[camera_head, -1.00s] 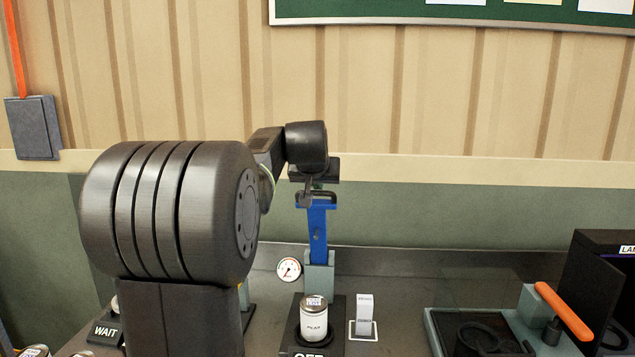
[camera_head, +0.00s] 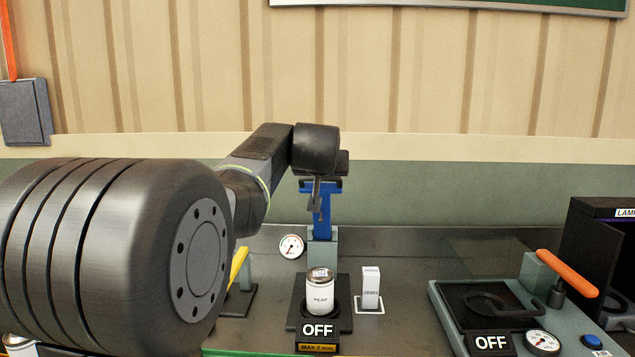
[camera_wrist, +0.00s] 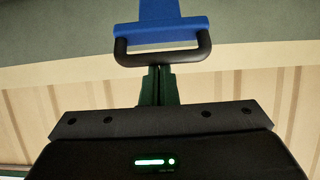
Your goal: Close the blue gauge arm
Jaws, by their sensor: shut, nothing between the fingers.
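The blue gauge arm (camera_head: 324,217) stands roughly upright from a grey-green bracket (camera_head: 322,247) behind a white can. Its blue crossbar and black U-shaped handle (camera_wrist: 163,57) show in the wrist view. My gripper (camera_head: 317,205) is shut and empty, with its fingers pointing down in front of the arm's upper part in the head view. In the wrist view the shut fingers (camera_wrist: 160,72) are at the handle's bar; I cannot tell whether they touch it. The white can (camera_head: 320,292) stands on a black base (camera_head: 345,318) with an OFF sign. My wrist partly hides the arm's top.
A small white box (camera_head: 371,288) stands right of the can. A round dial (camera_head: 291,247) is left of the bracket. A grey fixture with an orange lever (camera_head: 566,273) stands at the right. A yellow arm (camera_head: 239,266) shows beside my large arm joint.

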